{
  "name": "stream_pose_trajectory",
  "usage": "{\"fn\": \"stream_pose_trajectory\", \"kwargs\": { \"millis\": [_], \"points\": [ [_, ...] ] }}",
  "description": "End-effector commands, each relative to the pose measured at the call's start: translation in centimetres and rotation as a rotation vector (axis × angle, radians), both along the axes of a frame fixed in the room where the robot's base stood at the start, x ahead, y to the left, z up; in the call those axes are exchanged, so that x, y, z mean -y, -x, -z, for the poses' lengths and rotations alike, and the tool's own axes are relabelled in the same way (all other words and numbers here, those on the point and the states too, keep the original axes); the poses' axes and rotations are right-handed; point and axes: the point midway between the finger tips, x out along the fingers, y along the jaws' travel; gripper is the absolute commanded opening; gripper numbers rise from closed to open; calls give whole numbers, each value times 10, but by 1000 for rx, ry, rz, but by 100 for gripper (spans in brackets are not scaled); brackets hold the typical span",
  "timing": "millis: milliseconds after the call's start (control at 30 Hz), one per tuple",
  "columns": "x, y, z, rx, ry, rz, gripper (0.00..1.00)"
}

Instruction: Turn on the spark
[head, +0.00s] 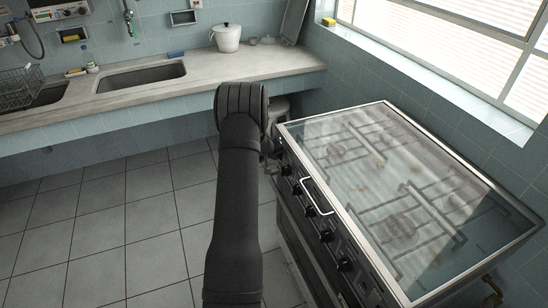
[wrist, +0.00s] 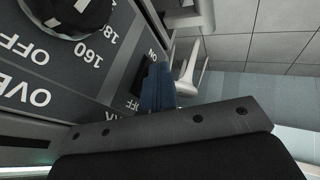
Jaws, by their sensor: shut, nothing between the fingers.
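The stove (head: 318,238) stands at the right in the head view, with a row of black knobs along its front panel. In the wrist view the dark grey panel (wrist: 45,72) fills the left side. A small dark switch (wrist: 137,84) marked ON is on it, partly covered by my gripper. My gripper (wrist: 158,80) is shut and empty, its bluish fingers right beside the switch. I cannot tell whether they touch it. In the head view my arm hides the gripper. The switch's label is mostly hidden by the gripper body.
An oven knob (wrist: 72,14) with numbers and OFF sits close by on the panel. A pale handle (head: 318,196) sticks out of the stove front. A glass lid (head: 385,165) covers the burners. The counter (head: 150,98) runs along the back wall; the tiled floor at left is clear.

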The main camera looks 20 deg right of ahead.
Motion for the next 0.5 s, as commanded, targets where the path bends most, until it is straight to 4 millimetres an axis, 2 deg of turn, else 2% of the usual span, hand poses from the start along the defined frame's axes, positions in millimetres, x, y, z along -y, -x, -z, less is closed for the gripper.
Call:
{"fn": "stream_pose_trajectory", "kwargs": {
  "millis": [200,500],
  "points": [
    [1,-1,-12,3,1,0,0],
    [1,-1,-14,3,2,0,0]
  ]
}}
